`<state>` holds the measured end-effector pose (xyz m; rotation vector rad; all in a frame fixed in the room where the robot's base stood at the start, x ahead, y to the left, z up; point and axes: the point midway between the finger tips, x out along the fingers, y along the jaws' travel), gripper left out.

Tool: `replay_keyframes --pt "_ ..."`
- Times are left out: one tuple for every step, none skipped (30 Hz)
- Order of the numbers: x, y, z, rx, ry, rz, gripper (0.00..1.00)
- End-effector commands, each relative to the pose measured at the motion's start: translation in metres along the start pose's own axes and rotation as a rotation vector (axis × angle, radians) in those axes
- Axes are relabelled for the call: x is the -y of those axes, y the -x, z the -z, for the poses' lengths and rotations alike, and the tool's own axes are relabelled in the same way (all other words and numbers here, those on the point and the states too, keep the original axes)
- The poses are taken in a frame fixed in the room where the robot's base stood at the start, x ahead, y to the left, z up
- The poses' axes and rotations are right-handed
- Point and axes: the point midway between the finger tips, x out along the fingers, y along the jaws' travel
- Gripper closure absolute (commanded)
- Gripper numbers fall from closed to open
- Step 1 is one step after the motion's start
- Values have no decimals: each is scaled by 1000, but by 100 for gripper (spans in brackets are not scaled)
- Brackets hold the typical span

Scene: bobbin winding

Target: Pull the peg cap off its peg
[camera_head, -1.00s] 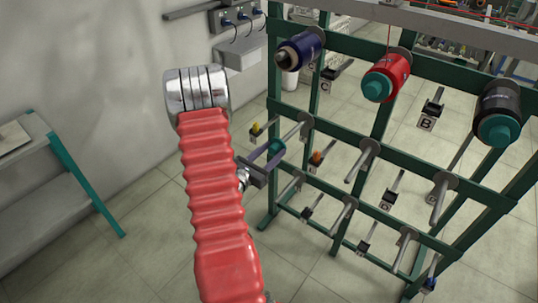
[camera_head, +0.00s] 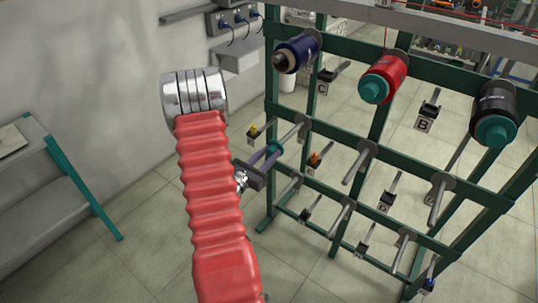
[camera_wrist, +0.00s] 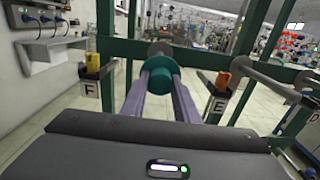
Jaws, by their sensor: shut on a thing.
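The teal peg cap (camera_head: 274,147) is at the near end of the left peg (camera_head: 293,131) in the rack's middle row. My gripper (camera_head: 274,153) reaches it from the left, and its two purple-grey fingers are shut on the cap. In the wrist view the cap (camera_wrist: 148,80) sits between the fingertips (camera_wrist: 158,68), with the peg's grey flange (camera_wrist: 160,48) behind it. The cap hides most of the peg in that view, so I cannot tell whether they still touch.
The green rack (camera_head: 380,140) holds a blue spool (camera_head: 300,52), a red spool (camera_head: 384,78) and a black spool (camera_head: 495,108) above. Labelled brackets F (camera_wrist: 91,88) and E (camera_wrist: 219,104) flank the peg. A grey shelf table (camera_head: 40,165) stands left.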

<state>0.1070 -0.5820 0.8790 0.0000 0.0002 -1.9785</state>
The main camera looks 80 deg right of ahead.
Motion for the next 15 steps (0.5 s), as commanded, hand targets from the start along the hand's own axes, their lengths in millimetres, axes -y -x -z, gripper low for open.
replay_keyframes --pt "0 0 0 0 0 -1 100" --pt "0 0 0 0 0 -1 100" --pt "0 1 0 0 0 -1 100" --pt "0 2 0 0 0 -1 100" --pt "0 2 0 0 0 -1 100" --pt "0 3 0 0 0 -1 100" --pt "0 4 0 0 0 -1 100" --pt "-1 5 0 0 0 -2 100" --pt "-1 6 0 -1 0 -2 100" --pt "-1 7 0 -1 0 -2 100" --pt "-1 8 0 -1 0 -2 100" --pt "-1 9 0 -1 0 -2 100" --pt "-1 10 0 -1 0 -2 100" --pt "-1 11 0 -1 0 -2 100" --pt "-1 12 0 -1 0 -1 100"
